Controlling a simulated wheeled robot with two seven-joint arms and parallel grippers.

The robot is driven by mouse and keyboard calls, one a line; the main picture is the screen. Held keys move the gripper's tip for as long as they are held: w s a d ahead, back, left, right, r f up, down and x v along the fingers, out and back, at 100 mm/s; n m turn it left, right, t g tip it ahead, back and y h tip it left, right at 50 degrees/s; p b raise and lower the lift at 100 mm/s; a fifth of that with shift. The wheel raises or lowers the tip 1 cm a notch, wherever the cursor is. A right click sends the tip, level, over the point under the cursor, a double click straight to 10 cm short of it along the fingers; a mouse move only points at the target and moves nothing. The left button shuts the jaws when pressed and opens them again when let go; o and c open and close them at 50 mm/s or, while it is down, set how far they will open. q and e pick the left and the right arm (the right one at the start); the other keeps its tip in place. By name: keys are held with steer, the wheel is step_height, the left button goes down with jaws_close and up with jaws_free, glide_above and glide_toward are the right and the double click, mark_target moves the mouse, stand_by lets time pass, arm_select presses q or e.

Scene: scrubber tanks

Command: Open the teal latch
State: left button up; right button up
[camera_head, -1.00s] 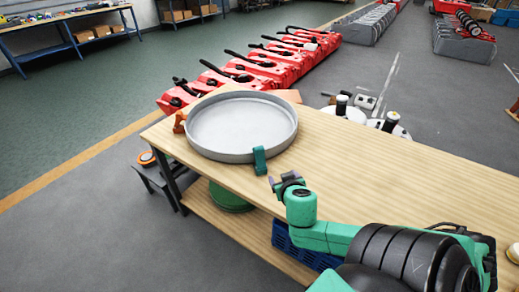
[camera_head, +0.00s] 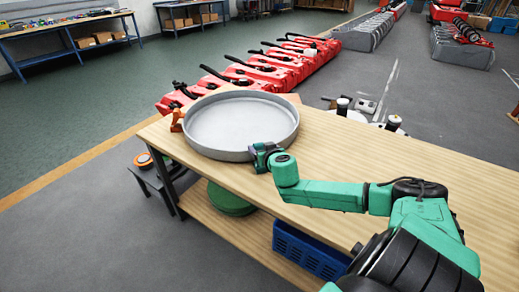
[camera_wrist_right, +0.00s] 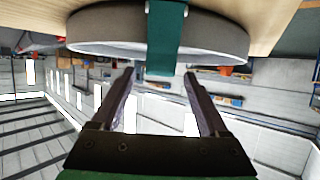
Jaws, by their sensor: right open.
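The round grey tank (camera_head: 240,125) sits on the wooden table. The teal latch (camera_wrist_right: 166,38) is on the tank's rim and shows at the top middle of the right wrist view. In the head view my gripper mostly hides the latch at the tank's near right side. My right gripper (camera_head: 265,153) is at the latch. In the right wrist view my right gripper (camera_wrist_right: 160,82) is open, its two fingers on either side of the latch's line, with nothing visible between their tips. An orange latch (camera_head: 178,120) is on the tank's left side. My left gripper is not in view.
The wooden tabletop (camera_head: 400,170) is clear to the right of the tank. A blue crate (camera_head: 305,250) and a green round object (camera_head: 230,198) are on the shelf below. Several red machines (camera_head: 265,72) stand in a row behind the table.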

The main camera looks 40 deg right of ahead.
mark_target(260, 146)
steer(key=shift+x, duration=1.5)
steer(key=shift+s, duration=0.1)
jaws_close()
